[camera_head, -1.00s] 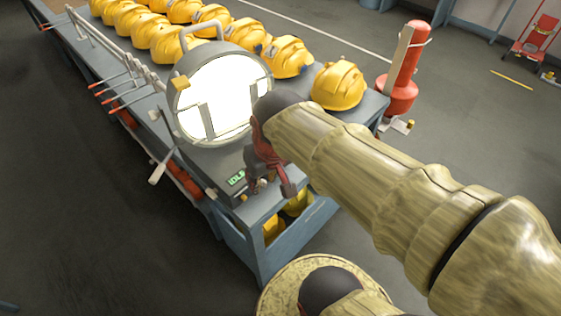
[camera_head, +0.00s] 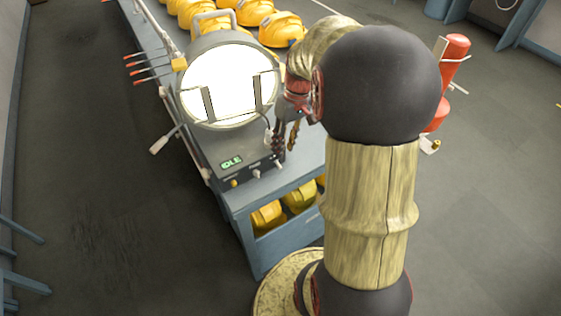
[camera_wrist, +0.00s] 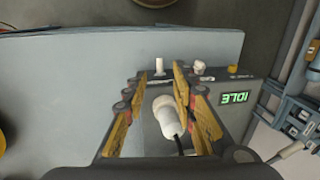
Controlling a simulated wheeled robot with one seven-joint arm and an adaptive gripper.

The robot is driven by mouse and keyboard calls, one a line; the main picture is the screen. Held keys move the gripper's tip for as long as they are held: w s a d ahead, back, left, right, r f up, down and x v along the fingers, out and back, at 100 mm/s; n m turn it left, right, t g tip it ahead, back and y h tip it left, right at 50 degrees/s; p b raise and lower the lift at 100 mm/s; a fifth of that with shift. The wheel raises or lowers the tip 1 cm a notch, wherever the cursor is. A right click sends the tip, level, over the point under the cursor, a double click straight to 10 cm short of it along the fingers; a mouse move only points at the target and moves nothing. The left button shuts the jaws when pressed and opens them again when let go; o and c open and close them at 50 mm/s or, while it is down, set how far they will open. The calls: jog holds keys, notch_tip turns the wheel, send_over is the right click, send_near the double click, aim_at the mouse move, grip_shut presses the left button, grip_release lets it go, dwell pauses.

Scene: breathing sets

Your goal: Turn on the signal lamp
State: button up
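The signal lamp (camera_head: 219,84) has a round, white face and stands on a grey base at the table's near end. Its display (camera_head: 231,162) reads IDLE; it shows inverted in the wrist view (camera_wrist: 235,97). Small controls are on the base's front, including a yellowish knob (camera_head: 234,183) and a white toggle-like stub (camera_wrist: 159,66). My gripper (camera_head: 284,146) is at the base's right side. In the wrist view my gripper (camera_wrist: 158,78) is open. A white plug-like part (camera_wrist: 168,117) with a dark cord shows between its fingers; contact cannot be told.
Yellow helmets stand on the table behind the lamp, and more sit on its lower shelf (camera_head: 267,216). Red-tipped rods (camera_head: 150,75) stick out at left. A red cylinder (camera_head: 454,58) stands at right, partly behind my arm. The floor at left is mostly clear.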

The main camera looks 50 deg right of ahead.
aim_at(280, 166)
jog(key=f, duration=0.2)
jog(key=a+f+b, duration=0.1)
jog(key=f, duration=0.4)
jog(key=shift+a+f, duration=0.1)
jog(key=shift+a, duration=0.05)
jog(key=shift+c, duration=0.3)
grip_shut()
